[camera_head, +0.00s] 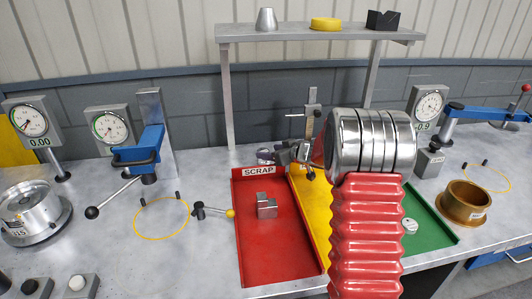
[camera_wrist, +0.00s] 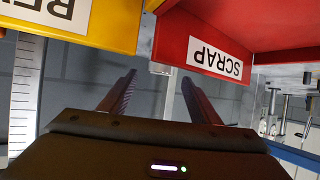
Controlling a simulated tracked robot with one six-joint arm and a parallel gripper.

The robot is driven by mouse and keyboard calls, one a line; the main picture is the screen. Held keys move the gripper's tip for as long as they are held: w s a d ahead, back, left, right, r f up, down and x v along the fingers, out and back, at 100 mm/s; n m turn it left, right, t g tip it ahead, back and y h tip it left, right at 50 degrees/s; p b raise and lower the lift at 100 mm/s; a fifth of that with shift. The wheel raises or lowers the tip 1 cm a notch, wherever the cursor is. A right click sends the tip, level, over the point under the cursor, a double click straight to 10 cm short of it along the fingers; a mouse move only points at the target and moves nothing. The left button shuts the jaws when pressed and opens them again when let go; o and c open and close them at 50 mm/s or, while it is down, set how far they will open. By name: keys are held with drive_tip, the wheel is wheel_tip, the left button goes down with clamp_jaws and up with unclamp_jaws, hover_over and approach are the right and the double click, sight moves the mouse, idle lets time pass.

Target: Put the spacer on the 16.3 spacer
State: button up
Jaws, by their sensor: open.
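My gripper (camera_wrist: 158,78) is open and empty in the wrist view, its two fingers apart near the label edges of the yellow and red trays. In the head view my arm hides most of the gripper's surroundings. I cannot identify a spacer marked 16.3. A pale round disc (camera_head: 410,226) lies in the green tray at right, its marking too small to read. A bronze ring-shaped part (camera_head: 465,203) with a small label stands on the bench further right. A silver round part (camera_head: 29,207) with a partly readable label sits at far left.
The red SCRAP tray (camera_head: 250,232) holds a grey stepped block (camera_head: 266,206). The yellow tray (camera_head: 314,205) and green tray (camera_head: 440,231) are partly behind my arm. Dial gauges (camera_head: 110,127) and a lever clamp (camera_head: 137,155) stand at left. A raised shelf (camera_head: 300,34) crosses the back.

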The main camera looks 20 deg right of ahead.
drive_tip(key=v, duration=0.8)
drive_tip(key=shift+s, duration=0.3)
drive_tip(key=shift+r, duration=0.2)
wheel_tip(320, 180, up, 9)
drive_tip(key=s+m+t+h, duration=0.1)
drive_tip(key=s+m+h, duration=0.1)
drive_tip(key=h, duration=0.2)
drive_tip(key=s+a+r+m+g+h, duration=0.15)
drive_tip(key=s+a+r+h, duration=0.25)
drive_tip(key=s, duration=0.5)
drive_tip(key=s+a+f+g+y, duration=0.2)
drive_tip(key=s+a, duration=0.6)
drive_tip(key=s, duration=0.5)
drive_tip(key=s+a+f+g+y, duration=0.2)
drive_tip(key=s+a+f+g, duration=0.2)
drive_tip(key=s+a, duration=0.4)
drive_tip(key=s, duration=0.6)
drive_tip(key=shift+s+a+f, duration=0.25)
drive_tip(key=shift+s+f, duration=0.05)
drive_tip(key=shift+f, duration=0.05)
